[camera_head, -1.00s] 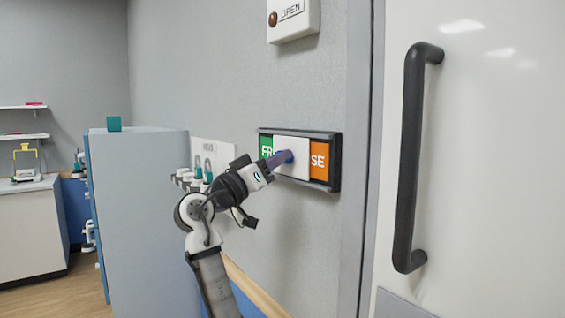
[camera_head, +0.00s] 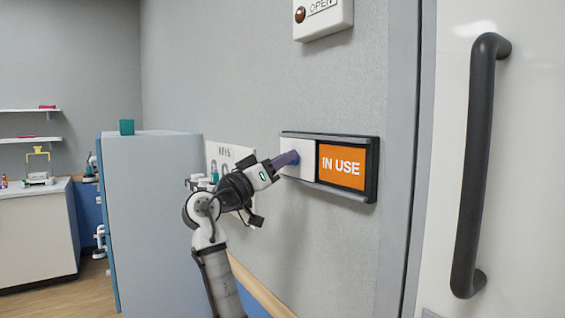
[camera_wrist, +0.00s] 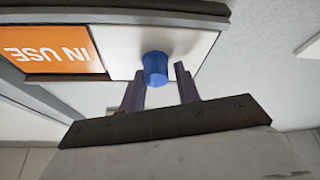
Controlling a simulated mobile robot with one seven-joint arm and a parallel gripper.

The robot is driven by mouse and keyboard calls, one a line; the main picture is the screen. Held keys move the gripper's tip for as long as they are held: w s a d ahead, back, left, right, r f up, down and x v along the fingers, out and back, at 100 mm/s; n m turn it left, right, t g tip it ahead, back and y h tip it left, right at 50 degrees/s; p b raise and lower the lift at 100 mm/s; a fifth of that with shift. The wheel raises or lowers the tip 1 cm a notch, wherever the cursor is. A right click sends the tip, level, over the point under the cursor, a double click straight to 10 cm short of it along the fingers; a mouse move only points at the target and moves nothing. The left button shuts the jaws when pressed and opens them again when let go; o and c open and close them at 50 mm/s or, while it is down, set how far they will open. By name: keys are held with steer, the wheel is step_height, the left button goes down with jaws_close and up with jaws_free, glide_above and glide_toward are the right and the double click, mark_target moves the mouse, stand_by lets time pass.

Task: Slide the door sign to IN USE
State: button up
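The door sign (camera_head: 345,137) is a dark frame on the grey wall, left of the door. Its white slider plate (camera_head: 306,148) is at the left end and covers that side. The orange IN USE panel (camera_head: 343,166) shows fully on the right. In the wrist view the plate (camera_wrist: 190,45) carries a blue knob (camera_wrist: 155,70), and the IN USE panel (camera_wrist: 50,49) appears upside down. My gripper (camera_wrist: 160,74) is open, with its fingertips on either side of the knob and a small gap at the right finger. My gripper (camera_head: 292,158) meets the plate in the head view.
A door with a long dark handle (camera_head: 475,170) is at the right. A box marked OPEN (camera_head: 323,18) is above the sign. A KEYS board (camera_head: 222,152) and a blue-grey cabinet (camera_head: 150,220) are to the left. Wall around the sign is mostly bare.

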steer(key=o, duration=0.3)
steer(key=shift+w+f, duration=0.1)
steer(key=shift+w, duration=0.05)
steer(key=b+v, duration=0.5)
steer(key=v, duration=0.9)
